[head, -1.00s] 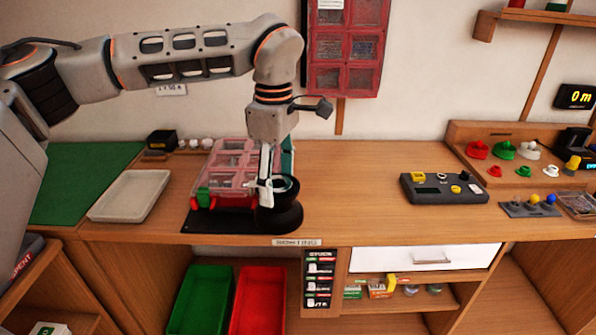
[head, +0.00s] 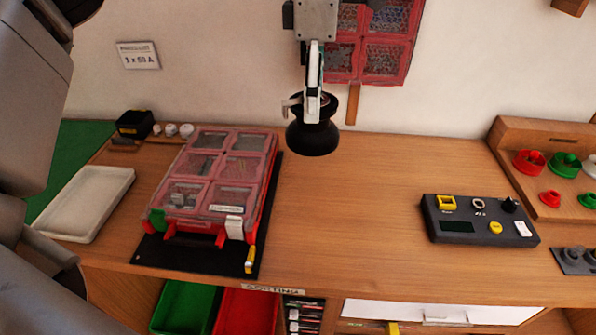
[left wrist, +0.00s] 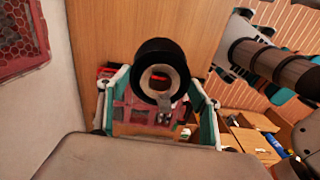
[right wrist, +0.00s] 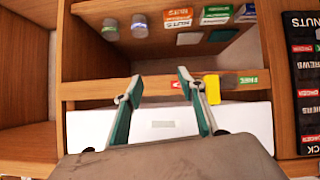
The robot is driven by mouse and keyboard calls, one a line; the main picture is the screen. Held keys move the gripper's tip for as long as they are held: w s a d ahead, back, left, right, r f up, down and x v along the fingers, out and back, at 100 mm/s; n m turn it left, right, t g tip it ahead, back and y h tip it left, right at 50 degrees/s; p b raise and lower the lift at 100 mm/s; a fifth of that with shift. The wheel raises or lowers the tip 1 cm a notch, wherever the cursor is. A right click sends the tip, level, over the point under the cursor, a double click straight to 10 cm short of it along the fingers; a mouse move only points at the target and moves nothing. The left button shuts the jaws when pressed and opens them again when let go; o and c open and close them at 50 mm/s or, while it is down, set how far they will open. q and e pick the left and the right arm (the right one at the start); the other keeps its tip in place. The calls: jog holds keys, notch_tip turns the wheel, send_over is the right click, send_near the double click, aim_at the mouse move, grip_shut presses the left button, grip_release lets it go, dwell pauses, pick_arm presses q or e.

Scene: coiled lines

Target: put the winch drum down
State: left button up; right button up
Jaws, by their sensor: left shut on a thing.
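The black winch drum (head: 313,138) hangs upright from my left gripper (head: 313,100) in the head view, apparently above the rear of the bench. The gripper is shut on its upper rim. In the left wrist view the drum (left wrist: 155,50) is a black ring with a pale inside, between the fingers of my left gripper (left wrist: 160,100). My right gripper (right wrist: 158,90) shows only in its own wrist view, open and empty in front of the white drawer (right wrist: 170,122).
A red clear-lidded case (head: 215,180) lies on a black mat (head: 190,255) left of the drum. A pale tray (head: 85,200) is further left. A dark control box (head: 478,222) stands to the right. The wooden bench between case and box (head: 350,210) is clear.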

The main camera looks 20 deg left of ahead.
pick_arm(q)
notch_tip(320, 180, down, 20)
jog(key=o, duration=1.3)
jog(key=shift+c, duration=0.2)
jog(key=shift+r, duration=0.2)
notch_tip(320, 180, up, 12)
jog(key=shift+f, duration=0.15)
